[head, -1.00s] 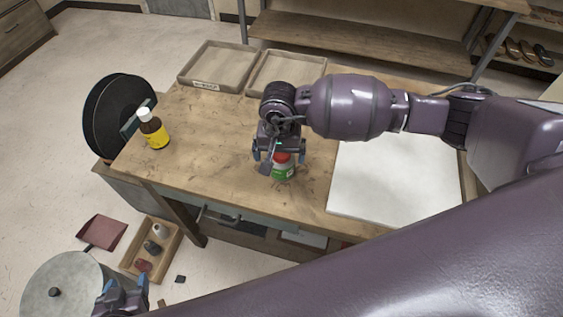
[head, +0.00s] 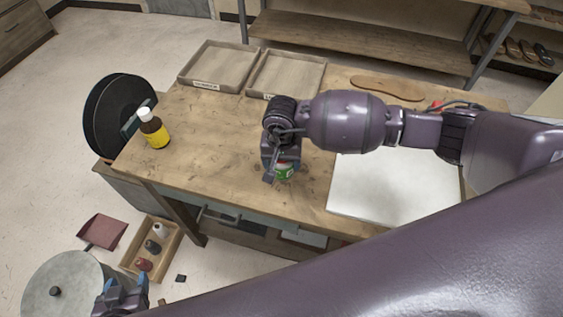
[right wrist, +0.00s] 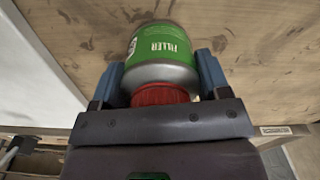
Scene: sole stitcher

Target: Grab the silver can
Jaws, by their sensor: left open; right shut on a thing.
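A silver can with a green label reading FILLER and a red cap (right wrist: 160,50) stands on the wooden workbench near its front edge. In the head view only a little of the can (head: 287,174) shows below my right gripper (head: 281,168). In the right wrist view the blue fingers of that gripper (right wrist: 161,80) are shut on the can, one on each side near its cap. My left gripper (head: 124,297) is open at the lower left, away from the bench, beside a grey round drum.
A brown bottle with a yellow label (head: 154,131) stands at the bench's left, near a black disc (head: 112,112). Two trays (head: 217,66) lie at the back. A white board (head: 390,190) lies right of the can. The bench (head: 215,140) between bottle and can is clear.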

